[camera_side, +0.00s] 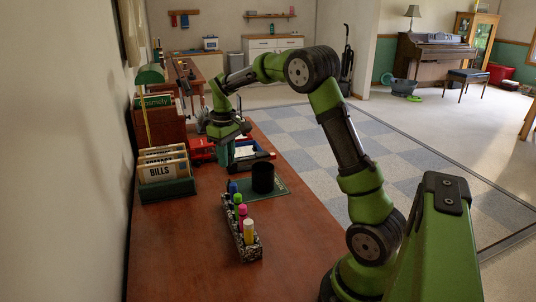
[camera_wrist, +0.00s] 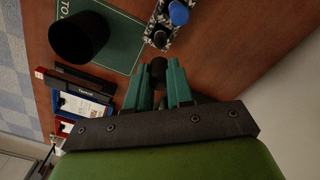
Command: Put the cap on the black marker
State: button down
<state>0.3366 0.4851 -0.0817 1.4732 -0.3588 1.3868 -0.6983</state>
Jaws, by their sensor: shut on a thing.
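My gripper (camera_side: 226,158) is above the desk near the far end of the speckled marker box (camera_side: 246,247). In the wrist view, its teal fingers (camera_wrist: 159,68) are shut on a small black piece that looks like the black cap (camera_wrist: 158,74). A dark round end in the speckled box, apparently the black marker (camera_wrist: 160,39), lies just past the fingertips, beside the blue-capped marker (camera_wrist: 178,14). The cap appears apart from it. In the side view, the held cap and the black marker cannot be made out clearly.
Blue (camera_side: 233,188), green, magenta and yellow (camera_side: 249,227) markers stand in the box. A black cup (camera_side: 263,177) stands on a green mat (camera_side: 281,187). A file holder (camera_side: 167,189) is at the left. The near desk is clear.

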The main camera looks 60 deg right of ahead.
jog(key=shift+s+f, duration=0.1)
jog(key=shift+f, duration=2.95)
jog(key=shift+f, duration=0.15)
jog(key=shift+c, duration=2.2)
grip_release()
jog(key=shift+r, duration=3.5)
jog(key=shift+c, duration=0.2)
